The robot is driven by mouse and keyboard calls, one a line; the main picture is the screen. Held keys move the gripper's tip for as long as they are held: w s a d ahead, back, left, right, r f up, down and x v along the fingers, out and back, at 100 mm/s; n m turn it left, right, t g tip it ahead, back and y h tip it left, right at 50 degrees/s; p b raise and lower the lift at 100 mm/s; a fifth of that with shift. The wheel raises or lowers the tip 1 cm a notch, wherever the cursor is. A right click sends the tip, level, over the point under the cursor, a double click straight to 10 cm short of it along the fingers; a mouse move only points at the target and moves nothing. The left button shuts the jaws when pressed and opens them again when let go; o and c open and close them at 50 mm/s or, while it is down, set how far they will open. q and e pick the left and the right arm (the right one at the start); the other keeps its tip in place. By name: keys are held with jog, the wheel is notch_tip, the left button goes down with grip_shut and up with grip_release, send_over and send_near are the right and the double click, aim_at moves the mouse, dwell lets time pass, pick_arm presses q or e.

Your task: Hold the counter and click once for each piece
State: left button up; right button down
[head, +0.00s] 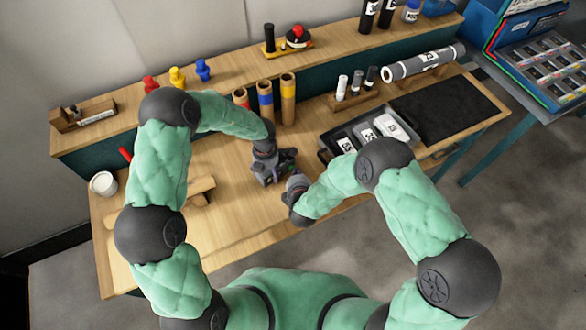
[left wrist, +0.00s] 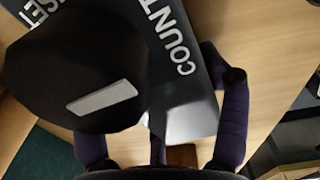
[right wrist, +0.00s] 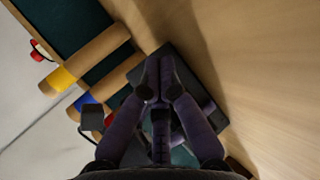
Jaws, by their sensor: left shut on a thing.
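The counter (left wrist: 190,75) is a dark grey box with white COUNT and RESET lettering and a large black round part with a pale bar. In the left wrist view it lies between the fingers of my left gripper (left wrist: 165,115), which is shut on it. In the head view the counter (head: 284,163) is low over the bench, partly hidden by my grippers. My right gripper (right wrist: 158,88) has its fingertips together, with nothing visible between them. It is right beside the dark counter body (right wrist: 205,90); I cannot tell whether they touch.
Three tubes with red, blue and yellow bands (head: 265,103) stand behind the grippers. Red, yellow and blue pawn-like pieces (head: 177,77) stand on the raised shelf. A white cup (head: 103,183) is at left. A grey compartment tray (head: 330,150) and black mat (head: 445,108) are at right.

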jog(key=shift+w+a, duration=0.15)
dwell(0.4)
jog(key=shift+s+d, duration=0.6)
jog(key=shift+s, duration=0.05)
jog(key=shift+d, duration=0.1)
jog(key=shift+s+d, duration=1.65)
jog(key=shift+s, duration=0.15)
jog(key=shift+s, duration=0.1)
dwell(0.9)
jog(key=s+d, duration=0.2)
jog(key=shift+s+d, duration=0.3)
jog(key=shift+s, duration=0.05)
jog(key=shift+w+a, duration=0.1)
